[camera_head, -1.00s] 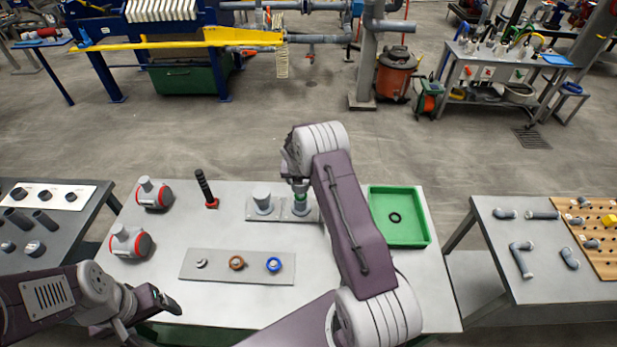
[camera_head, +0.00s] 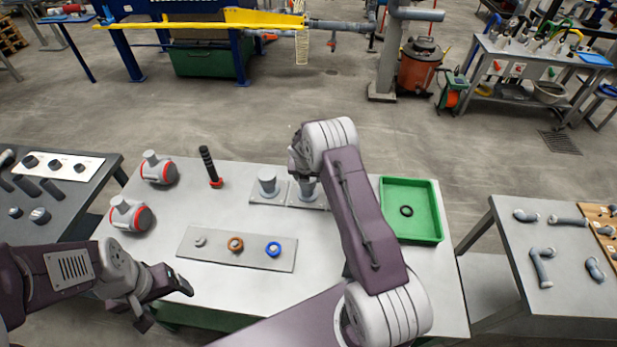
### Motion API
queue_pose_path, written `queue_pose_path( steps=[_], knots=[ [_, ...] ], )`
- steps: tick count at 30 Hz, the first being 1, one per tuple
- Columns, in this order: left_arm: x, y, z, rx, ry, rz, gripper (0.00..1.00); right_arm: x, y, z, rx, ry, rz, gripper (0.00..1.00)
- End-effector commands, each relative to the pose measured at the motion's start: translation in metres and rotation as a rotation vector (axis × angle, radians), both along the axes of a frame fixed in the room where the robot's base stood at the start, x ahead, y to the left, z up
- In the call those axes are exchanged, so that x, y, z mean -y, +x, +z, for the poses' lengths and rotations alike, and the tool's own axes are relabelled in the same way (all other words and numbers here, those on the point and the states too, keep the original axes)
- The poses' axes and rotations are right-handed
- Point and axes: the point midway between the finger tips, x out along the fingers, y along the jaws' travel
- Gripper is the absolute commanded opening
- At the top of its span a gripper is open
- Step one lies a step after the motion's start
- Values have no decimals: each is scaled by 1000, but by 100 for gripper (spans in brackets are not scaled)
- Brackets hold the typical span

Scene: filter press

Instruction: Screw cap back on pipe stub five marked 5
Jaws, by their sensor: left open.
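Two grey pipe stubs stand on base plates at the back of the table: the left one (camera_head: 268,186) is in clear view. The right one (camera_head: 307,190) is partly hidden by my right arm. No mark 5 can be read on either, and I cannot make out a cap on them. My right gripper is over the right stub, mostly hidden behind its own wrist; its fingers and anything in them cannot be made out. My left gripper (camera_head: 172,294) is open and empty at the table's front left edge.
A grey plate (camera_head: 210,258) holds a small grey part, an orange-brown ring and a blue ring. A green tray (camera_head: 412,235) with a black ring is on the right. Two red-ringed fittings (camera_head: 132,214) and a black-handled tool (camera_head: 209,166) stand left.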

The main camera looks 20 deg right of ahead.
Motion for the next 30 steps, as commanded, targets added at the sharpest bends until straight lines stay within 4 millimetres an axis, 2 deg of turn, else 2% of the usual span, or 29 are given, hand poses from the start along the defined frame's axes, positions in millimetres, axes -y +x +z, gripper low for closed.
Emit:
queue_pose_path(
  steps=[17,23,30],
  knots=[
    [0,0,-2,0,0,0,81,0,0,-4,0,0,-1,21],
    [0,0,-19,0,0,0,81,-1,1,-7,2,0,-81,21],
    [0,0,-37,0,0,0,81,-1,2,-7,4,0,-277,21]
  ],
)
